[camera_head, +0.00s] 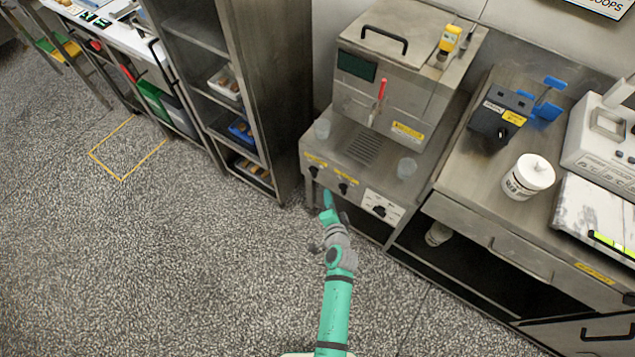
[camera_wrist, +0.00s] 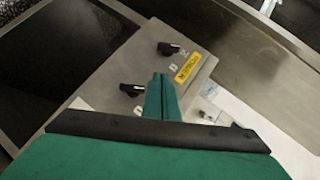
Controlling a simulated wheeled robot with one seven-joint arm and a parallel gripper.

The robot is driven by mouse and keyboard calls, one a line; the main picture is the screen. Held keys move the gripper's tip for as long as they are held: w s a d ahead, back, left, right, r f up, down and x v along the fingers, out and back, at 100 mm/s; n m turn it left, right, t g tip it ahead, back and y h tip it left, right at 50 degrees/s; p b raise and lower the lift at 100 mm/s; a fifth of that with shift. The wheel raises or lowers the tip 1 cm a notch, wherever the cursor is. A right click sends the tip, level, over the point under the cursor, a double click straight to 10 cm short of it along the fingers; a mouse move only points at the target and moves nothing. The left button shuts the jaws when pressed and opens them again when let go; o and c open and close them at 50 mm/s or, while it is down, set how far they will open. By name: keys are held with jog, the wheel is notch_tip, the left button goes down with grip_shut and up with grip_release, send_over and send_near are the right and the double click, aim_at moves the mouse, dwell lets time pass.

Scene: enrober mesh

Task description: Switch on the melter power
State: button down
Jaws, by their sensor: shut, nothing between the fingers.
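A steel machine (camera_head: 375,85) with a dark screen and a red-handled lever stands on a steel base. The base's front panel has a left black knob (camera_head: 313,171), a middle black knob (camera_head: 343,188) and a right black switch on a white plate (camera_head: 382,207). Small yellow labels sit above the left and middle knobs; I cannot read them here. My gripper (camera_head: 328,194) is shut and empty, in front of the panel's left part. In the wrist view its closed fingertips (camera_wrist: 161,77) lie over the panel, between two black knobs (camera_wrist: 168,48) (camera_wrist: 131,90) and beside a yellow label (camera_wrist: 187,70). I cannot tell whether they touch it.
A steel shelf rack (camera_head: 285,100) stands close on the left. On the right, a steel counter (camera_head: 465,205) holds a black box (camera_head: 500,117) and a white tub (camera_head: 528,177). The speckled floor (camera_head: 200,270) in front is clear.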

send_near(316, 175)
jog(key=w+d, duration=0.2)
jog(key=w, duration=0.1)
jog(key=shift+w+a+f, duration=0.45)
jog(key=shift+w+a, duration=0.05)
jog(key=shift+a, duration=0.15)
jog(key=shift+w+a+f, duration=0.45)
jog(key=shift+w+a, duration=0.05)
jog(key=shift+a, duration=0.1)
jog(key=shift+d+f, duration=0.1)
jog(key=shift+f, duration=0.2)
jog(key=shift+f, duration=0.4)
jog(key=shift+w+a+f, duration=0.15)
jog(key=shift+a+f, duration=0.15)
jog(key=shift+f, duration=0.2)
jog(key=shift+w+a+f, duration=0.1)
jog(key=shift+a+f, duration=0.15)
jog(key=shift+f, duration=0.25)
dwell(0.6)
dwell(0.7)
